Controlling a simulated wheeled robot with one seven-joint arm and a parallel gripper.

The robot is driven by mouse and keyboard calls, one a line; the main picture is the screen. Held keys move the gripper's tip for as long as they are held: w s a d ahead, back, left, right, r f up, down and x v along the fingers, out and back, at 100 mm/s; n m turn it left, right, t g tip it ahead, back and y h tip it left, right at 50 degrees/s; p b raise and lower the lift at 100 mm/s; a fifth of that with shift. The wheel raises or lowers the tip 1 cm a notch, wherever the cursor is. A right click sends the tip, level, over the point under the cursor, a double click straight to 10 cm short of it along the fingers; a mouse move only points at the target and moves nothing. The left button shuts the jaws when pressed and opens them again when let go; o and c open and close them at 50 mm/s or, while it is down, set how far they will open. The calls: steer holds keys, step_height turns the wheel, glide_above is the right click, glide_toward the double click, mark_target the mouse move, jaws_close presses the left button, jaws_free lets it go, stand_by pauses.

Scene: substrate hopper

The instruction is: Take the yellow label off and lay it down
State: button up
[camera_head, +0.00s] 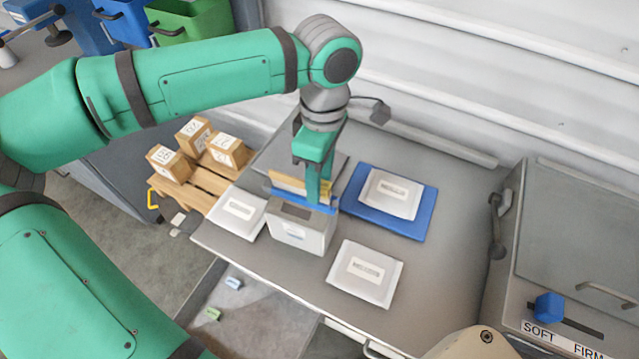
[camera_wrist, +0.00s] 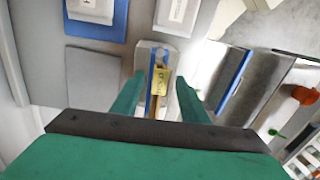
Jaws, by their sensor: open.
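The yellow label (camera_wrist: 161,82) shows between my fingers in the wrist view, with dark print on it. It lies along a blue strip (camera_wrist: 153,98) at the top of a pale grey box (camera_wrist: 143,52). In the head view the box (camera_head: 298,234) stands on the table, and a yellow edge (camera_head: 286,183) shows at its back, behind the blue strip (camera_head: 285,197). My gripper (camera_wrist: 158,92) is open, with one finger on each side of the label. In the head view my gripper (camera_head: 318,190) is over the box and partly hides it. I cannot tell whether the fingers touch the label.
White packets lie left (camera_head: 238,212) and right (camera_head: 365,272) of the box. Another packet (camera_head: 391,194) lies on a blue mat (camera_head: 415,227). A pallet (camera_head: 203,196) with cartons stands left. A cabinet marked SOFT and FIRM (camera_head: 570,240) stands right. The table's right part (camera_head: 450,250) is clear.

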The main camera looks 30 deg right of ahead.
jaws_close()
steer(key=shift+r, duration=0.15)
steer(key=shift+r, duration=0.2)
step_height(320, 180, up, 3)
steer(key=shift+s+a+r, duration=0.1)
steer(key=shift+s, duration=0.05)
steer(key=s+a+r, duration=0.4)
steer(key=s+r, duration=0.1)
steer(key=r, duration=0.3)
steer(key=s+a+r, duration=0.4)
steer(key=s+r, duration=0.2)
steer(key=r, duration=0.2)
stand_by(0.7)
steer(key=shift+r, duration=0.1)
